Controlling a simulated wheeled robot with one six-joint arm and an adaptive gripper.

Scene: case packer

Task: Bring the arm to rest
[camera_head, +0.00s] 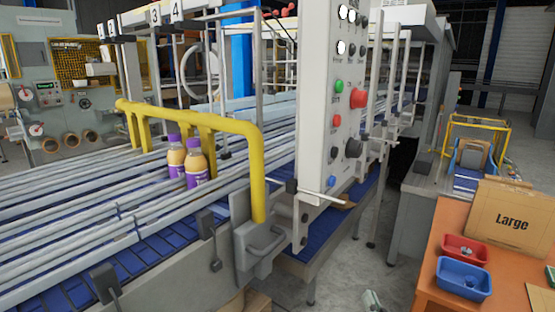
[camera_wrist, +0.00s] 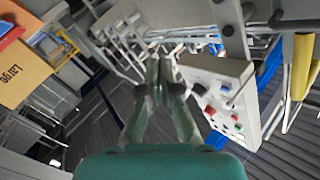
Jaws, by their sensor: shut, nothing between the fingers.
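My gripper (camera_wrist: 162,72) shows in the wrist view, pointing up the picture from its green body. Its fingers are together and nothing is held between them. Past the fingertips, the grey control panel (camera_wrist: 215,88) with its buttons lies to the right, apart from the fingers as far as I can tell. In the head view, a small pale greenish part (camera_head: 372,300) shows at the bottom edge. It may be part of my arm; most of it is cut off.
In the head view, the control panel (camera_head: 340,120) stands beside the conveyor. Two purple-capped bottles (camera_head: 196,162) stand near a yellow rail (camera_head: 258,165). At right, an orange table (camera_head: 425,270) holds a red bin (camera_head: 463,248), a blue bin (camera_head: 463,278) and a "Large" carton (camera_head: 512,222). Grey floor lies between.

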